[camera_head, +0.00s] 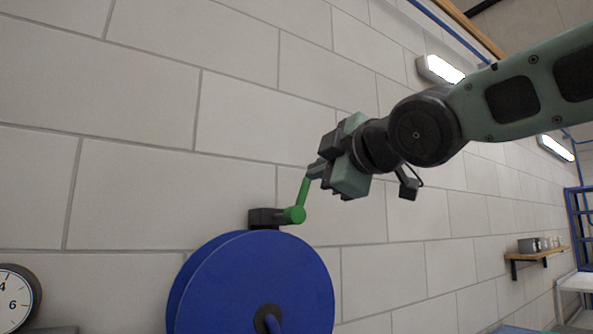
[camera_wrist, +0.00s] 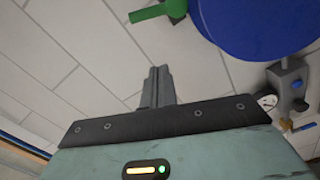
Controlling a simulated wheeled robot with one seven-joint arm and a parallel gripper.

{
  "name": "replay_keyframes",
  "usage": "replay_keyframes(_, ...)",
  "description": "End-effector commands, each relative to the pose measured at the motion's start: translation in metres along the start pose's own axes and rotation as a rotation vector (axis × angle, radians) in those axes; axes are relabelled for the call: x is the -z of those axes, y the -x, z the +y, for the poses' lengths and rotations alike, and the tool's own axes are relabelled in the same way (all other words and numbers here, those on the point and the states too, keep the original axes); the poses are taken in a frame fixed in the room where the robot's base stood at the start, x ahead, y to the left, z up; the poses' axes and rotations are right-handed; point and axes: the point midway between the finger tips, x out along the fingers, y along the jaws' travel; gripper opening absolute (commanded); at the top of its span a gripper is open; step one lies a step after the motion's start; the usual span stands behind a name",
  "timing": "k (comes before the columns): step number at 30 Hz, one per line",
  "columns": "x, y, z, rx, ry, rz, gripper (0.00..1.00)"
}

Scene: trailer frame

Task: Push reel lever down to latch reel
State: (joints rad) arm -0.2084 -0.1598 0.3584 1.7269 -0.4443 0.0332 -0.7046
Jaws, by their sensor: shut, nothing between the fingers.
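The blue reel (camera_head: 250,285) is at the bottom of the head view and at the top right of the wrist view (camera_wrist: 262,25). The green reel lever (camera_head: 303,192) rises from a round pivot beside a black bracket (camera_head: 264,217) above the reel, leaning slightly right. My gripper (camera_head: 315,170) is shut and empty, its fingertips at the lever's upper end in the head view. In the wrist view the shut fingers (camera_wrist: 157,82) show a gap in the picture from the green lever (camera_wrist: 148,13). I cannot tell whether they touch it.
A pale block wall (camera_head: 140,150) stands behind the reel. A clock (camera_head: 15,300) is at the lower left. A wooden shelf (camera_head: 537,253) with small items is far right. A grey fixture (camera_wrist: 287,82) with a blue part shows in the wrist view. Space around my gripper looks clear.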

Motion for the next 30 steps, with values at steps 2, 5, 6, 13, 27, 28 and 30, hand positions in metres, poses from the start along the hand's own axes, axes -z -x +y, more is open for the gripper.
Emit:
replay_keyframes(2,0.003,0.001,0.009,-0.016,0.014,0.008,0.00)
replay_keyframes(5,0.004,0.001,0.010,-0.020,0.019,0.010,0.00)
replay_keyframes(6,0.004,0.001,0.010,-0.020,0.019,0.010,0.00)
replay_keyframes(13,0.003,0.000,0.009,-0.018,0.017,0.009,0.00)
replay_keyframes(27,0.002,-0.058,0.006,-0.016,0.013,0.011,0.00)
replay_keyframes(28,0.003,-0.063,0.007,-0.015,0.015,0.012,0.00)
replay_keyframes(30,0.003,-0.074,0.007,-0.015,0.014,0.012,0.00)
